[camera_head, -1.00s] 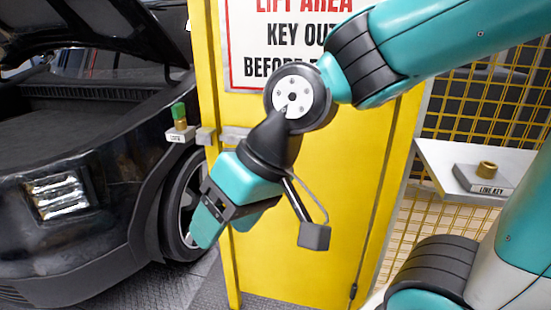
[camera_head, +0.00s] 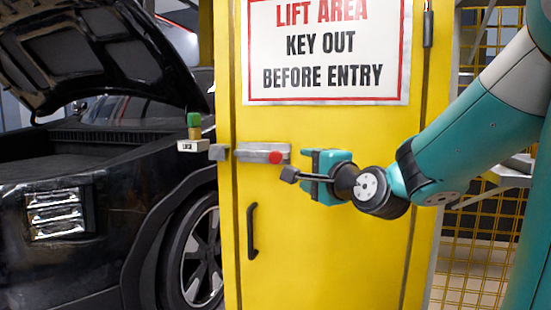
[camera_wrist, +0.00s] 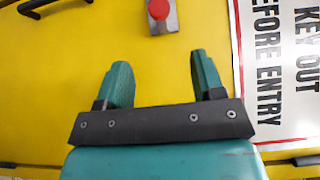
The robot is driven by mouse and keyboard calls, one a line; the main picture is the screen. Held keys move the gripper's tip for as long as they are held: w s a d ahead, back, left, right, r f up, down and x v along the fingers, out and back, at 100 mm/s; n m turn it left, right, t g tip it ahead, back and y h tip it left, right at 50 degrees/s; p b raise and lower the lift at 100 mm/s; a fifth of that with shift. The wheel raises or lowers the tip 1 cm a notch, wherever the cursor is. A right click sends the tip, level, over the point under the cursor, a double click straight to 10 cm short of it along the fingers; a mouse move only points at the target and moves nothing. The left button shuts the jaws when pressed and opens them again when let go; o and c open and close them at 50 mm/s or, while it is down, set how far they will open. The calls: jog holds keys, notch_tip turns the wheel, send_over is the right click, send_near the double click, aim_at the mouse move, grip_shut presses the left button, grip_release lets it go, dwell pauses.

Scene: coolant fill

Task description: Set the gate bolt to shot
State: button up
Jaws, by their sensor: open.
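The gate bolt (camera_head: 252,153) is a grey bar housing with a red knob (camera_head: 275,157), mounted across the yellow gate (camera_head: 330,220) near its left edge. A separate grey block (camera_head: 217,152) sits just left of the gate edge. In the wrist view the red knob (camera_wrist: 158,9) and the grey bolt end (camera_wrist: 165,24) show at the top, ahead of the fingers. My gripper (camera_wrist: 160,75) is open and empty, facing the gate, apart from the knob. In the head view my gripper (camera_head: 310,165) is just right of the knob, and its fingertips are partly hidden.
A black car (camera_head: 90,210) with raised hood stands left of the gate. A lock holder with a green-topped key (camera_head: 193,125) is beside the bolt. A black handle (camera_head: 252,231) is below it, and a warning sign (camera_head: 330,50) above. Yellow mesh (camera_head: 470,250) is at right.

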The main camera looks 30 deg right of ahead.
jog(key=p, duration=0.9)
send_near(277, 156)
jog(key=w, duration=0.1)
jog(key=w+p, duration=0.5)
jog(key=w+d+p, duration=0.1)
jog(key=w+p, duration=0.1)
jog(key=w, duration=0.1)
jog(key=shift+w+d+f, duration=0.1)
jog(key=shift+w, duration=0.15)
jog(key=shift+w+d+f+p, duration=0.1)
jog(key=shift+w+f+p, duration=0.15)
jog(key=shift+w+p, duration=0.45)
